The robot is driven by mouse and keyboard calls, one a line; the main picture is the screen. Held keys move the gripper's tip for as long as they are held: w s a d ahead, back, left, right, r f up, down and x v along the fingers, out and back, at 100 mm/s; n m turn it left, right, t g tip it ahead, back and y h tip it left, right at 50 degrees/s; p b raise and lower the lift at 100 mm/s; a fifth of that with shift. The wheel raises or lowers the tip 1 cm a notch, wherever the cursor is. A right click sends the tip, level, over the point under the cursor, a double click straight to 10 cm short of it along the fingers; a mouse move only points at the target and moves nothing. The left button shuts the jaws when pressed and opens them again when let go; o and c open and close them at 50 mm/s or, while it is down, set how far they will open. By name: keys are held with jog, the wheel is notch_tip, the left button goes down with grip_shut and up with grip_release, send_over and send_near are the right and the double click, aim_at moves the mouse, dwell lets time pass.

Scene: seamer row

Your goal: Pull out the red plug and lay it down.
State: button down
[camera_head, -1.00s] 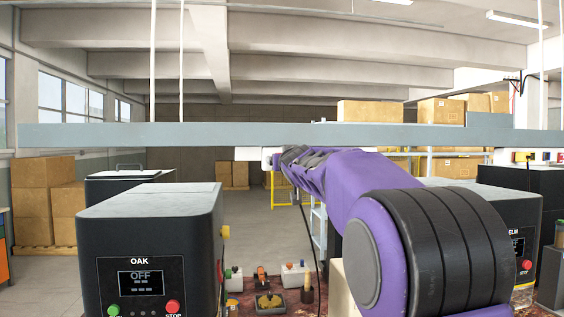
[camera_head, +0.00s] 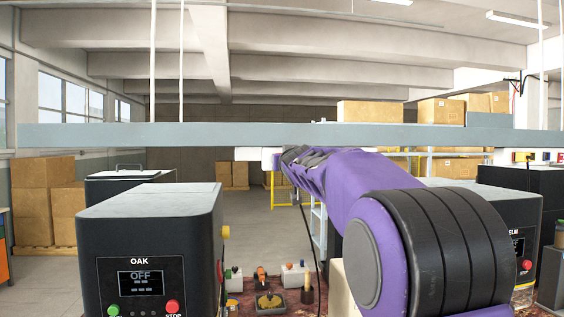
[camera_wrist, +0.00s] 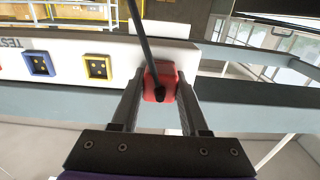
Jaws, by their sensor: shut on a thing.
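The red plug (camera_wrist: 161,82) is between the two fingers of my gripper (camera_wrist: 159,98) in the wrist view, and the fingers are shut on it. A black cable (camera_wrist: 140,35) runs from the plug toward the top of the picture. The plug is in front of the right part of a white socket strip (camera_wrist: 120,58). I cannot tell whether its pins are still in a socket, as the plug and fingers hide that spot. In the head view my purple arm reaches to the overhead beam, and the plug cannot be made out.
The strip has a blue socket (camera_wrist: 39,63) and a yellow socket (camera_wrist: 98,67). A long grey beam (camera_head: 120,136) crosses the head view. A dark machine marked OAK (camera_head: 150,245) stands at left.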

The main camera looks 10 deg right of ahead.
jog(key=shift+s, duration=0.1)
dwell(0.3)
jog(key=shift+s+b, duration=1.2)
jog(key=shift+s, duration=1.7)
